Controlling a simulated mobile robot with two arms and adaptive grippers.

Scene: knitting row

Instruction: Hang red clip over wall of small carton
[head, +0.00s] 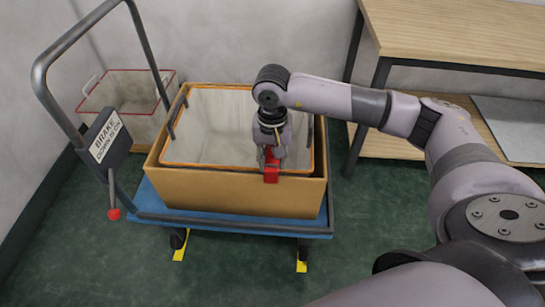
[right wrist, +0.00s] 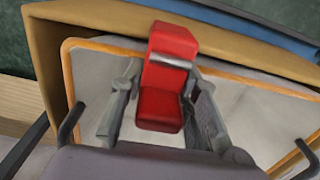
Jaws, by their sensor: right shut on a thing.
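The red clip (head: 271,166) is in my right gripper (head: 268,157), at the near wall of the cardboard carton (head: 225,190). In the right wrist view the clip (right wrist: 172,45) stands between the two grey fingers, with a pale metallic band across it. Its far end overlaps the carton's tan wall (right wrist: 95,30) in that view. I cannot tell whether the clip straddles the wall or touches it. My right gripper, pointing down, is shut on the clip. My left gripper is not in view.
The carton holds a pale, orange-rimmed liner (head: 195,166) and stands on a blue trolley (head: 180,213) with a tall handle (head: 42,85). A red-rimmed bin (head: 125,92) is behind. A wooden shelf unit (head: 455,35) stands at right.

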